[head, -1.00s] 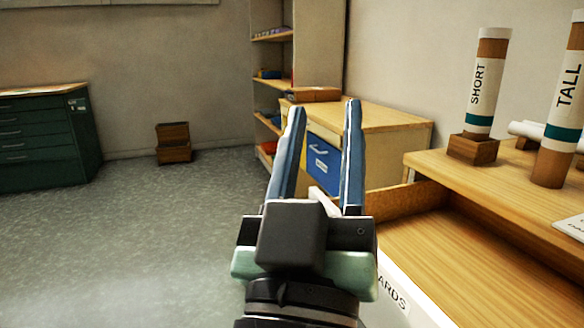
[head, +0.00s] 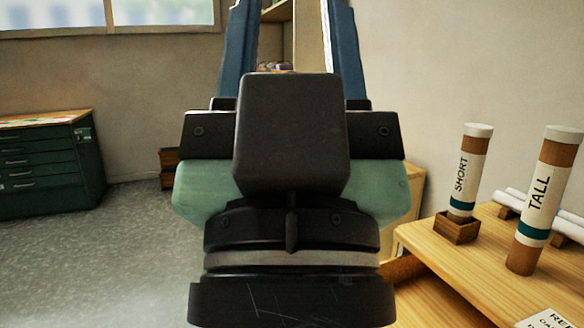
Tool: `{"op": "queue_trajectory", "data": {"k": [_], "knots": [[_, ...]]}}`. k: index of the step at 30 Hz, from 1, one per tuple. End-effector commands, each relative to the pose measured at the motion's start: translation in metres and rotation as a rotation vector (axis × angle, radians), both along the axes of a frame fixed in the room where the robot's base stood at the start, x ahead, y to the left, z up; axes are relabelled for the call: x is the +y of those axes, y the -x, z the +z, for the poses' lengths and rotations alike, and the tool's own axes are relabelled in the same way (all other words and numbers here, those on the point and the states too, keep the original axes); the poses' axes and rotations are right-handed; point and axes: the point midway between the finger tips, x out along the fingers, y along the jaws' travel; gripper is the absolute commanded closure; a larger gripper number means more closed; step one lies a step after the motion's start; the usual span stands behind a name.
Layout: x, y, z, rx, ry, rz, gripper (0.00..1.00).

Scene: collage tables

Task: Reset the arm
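My gripper (head: 292,45) fills the middle of the head view, close to the camera. Its two blue fingers point up and stand wide apart, with nothing between them that I can see being held. The fingertips run out of the top of the picture. The black gripper body and wrist hide much of the room's centre behind them.
At right, a wooden table (head: 490,268) bears a tube marked SHORT (head: 467,172) in a wooden holder (head: 456,228) and a tube marked TALL (head: 543,200). White rolls (head: 569,222) lie behind. A green drawer cabinet (head: 45,168) stands at left. Grey floor (head: 110,240) between is clear.

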Motion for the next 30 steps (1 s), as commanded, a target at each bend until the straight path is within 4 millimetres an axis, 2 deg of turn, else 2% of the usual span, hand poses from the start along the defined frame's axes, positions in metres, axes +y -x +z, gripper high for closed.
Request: {"op": "queue_trajectory", "data": {"k": [1,9,13,18,30], "knots": [[0.000,0.000,0.033,0.000,0.000,0.000,0.55],[0.000,0.000,0.114,0.000,0.001,0.001,0.55],[0.000,0.000,0.143,0.001,0.001,0.001,0.55],[0.000,0.000,0.161,0.001,0.001,0.001,0.55],[0.000,0.000,0.161,0.000,0.001,0.001,0.55]]}}
